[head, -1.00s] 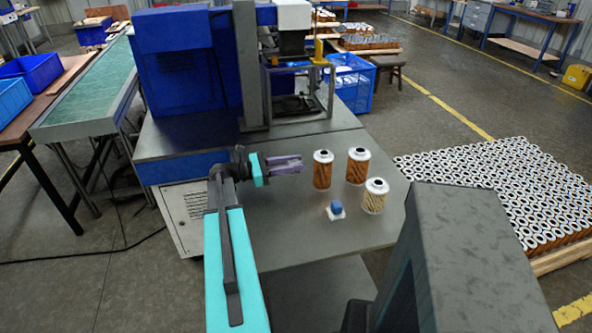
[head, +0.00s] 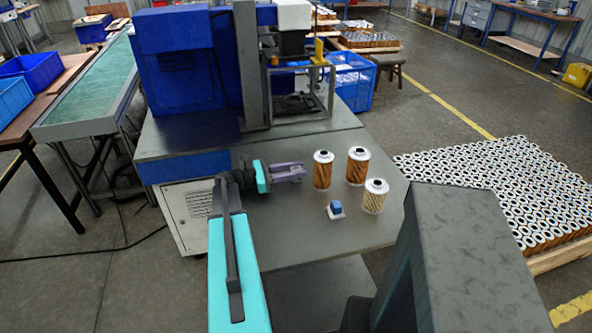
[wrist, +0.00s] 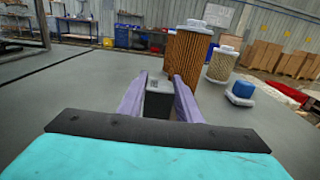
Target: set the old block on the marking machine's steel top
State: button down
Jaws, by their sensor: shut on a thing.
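My gripper (head: 289,172) has purple fingers and also shows in the wrist view (wrist: 160,105). It is shut on a small dark grey block (wrist: 158,101), which sits between the fingertips. In the head view the fingers mostly hide this block. The gripper is over the left part of the grey steel top (head: 300,232), in front of the blue marking machine (head: 178,62). I cannot tell whether the block touches the top. A separate blue block (head: 336,207) on a white base stands on the top to the right, also in the wrist view (wrist: 242,89).
Three filter cartridges stand right of my gripper: two brown (head: 322,171) (head: 358,166) and one paler (head: 375,196). The machine's frame (head: 300,95) rises behind. The steel in front of the gripper is clear. A pallet of many cartridges (head: 500,190) is on the floor at right.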

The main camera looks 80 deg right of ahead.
jog(key=c, duration=1.3)
grip_release()
jog(key=shift+r, duration=0.15)
jog(key=shift+w+a, duration=0.3)
jog(key=shift+w, duration=0.35)
jog(key=b+v, duration=0.2)
jog(key=v, duration=0.8)
jog(key=shift+w+a+b, duration=0.15)
jog(key=shift+w+b, duration=0.1)
jog(key=shift+b, duration=0.1)
